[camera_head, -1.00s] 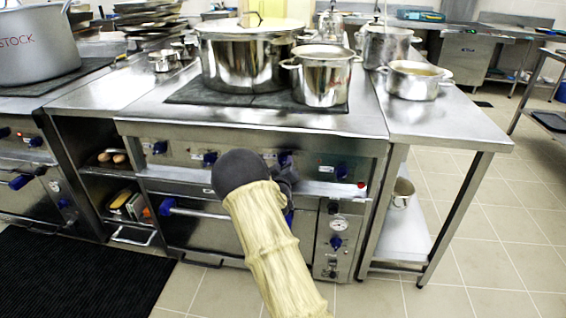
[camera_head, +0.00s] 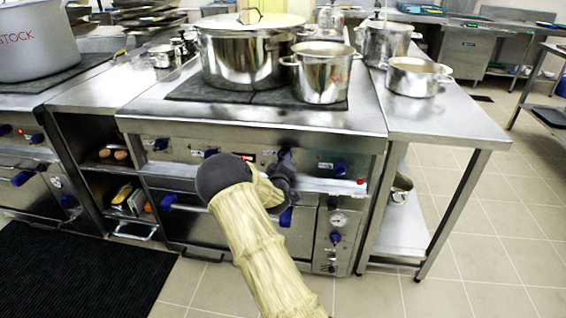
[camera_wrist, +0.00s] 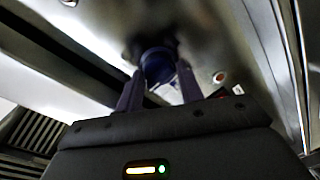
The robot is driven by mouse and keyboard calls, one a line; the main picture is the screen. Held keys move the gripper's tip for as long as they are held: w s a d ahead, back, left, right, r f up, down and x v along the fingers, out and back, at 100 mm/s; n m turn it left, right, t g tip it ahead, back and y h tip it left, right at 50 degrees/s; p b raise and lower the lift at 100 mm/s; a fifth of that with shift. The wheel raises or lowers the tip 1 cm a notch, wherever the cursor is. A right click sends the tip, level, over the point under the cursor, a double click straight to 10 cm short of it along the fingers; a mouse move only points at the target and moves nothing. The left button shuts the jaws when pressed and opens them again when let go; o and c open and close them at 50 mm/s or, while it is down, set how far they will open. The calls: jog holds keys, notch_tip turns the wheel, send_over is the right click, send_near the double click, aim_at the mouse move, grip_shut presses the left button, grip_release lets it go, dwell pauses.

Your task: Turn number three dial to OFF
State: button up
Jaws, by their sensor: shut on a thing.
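The stove's front panel (camera_head: 185,152) carries a row of blue dials. The third dial from the left (camera_head: 285,153) is mostly covered by my gripper (camera_head: 285,165) in the head view. In the wrist view the blue dial (camera_wrist: 158,66) sits between the two fingers of my gripper (camera_wrist: 160,84), which are shut on it. Its pointer and markings cannot be read. The first dial (camera_head: 160,144), second dial (camera_head: 210,153) and fourth dial (camera_head: 340,169) are free.
A large lidded pot (camera_head: 243,55) and a smaller pot (camera_head: 321,75) stand on the stove top above the panel. A blue oven handle (camera_head: 168,204) is below. A steel side table (camera_head: 440,128) with a pan (camera_head: 415,78) adjoins at the right.

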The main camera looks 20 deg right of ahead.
jog(key=o, duration=1)
jog(key=shift+s+f, duration=0.1)
jog(key=shift+f, duration=0.05)
jog(key=p+v, duration=0.2)
jog(key=v, duration=1.5)
jog(key=shift+s+a, duration=0.1)
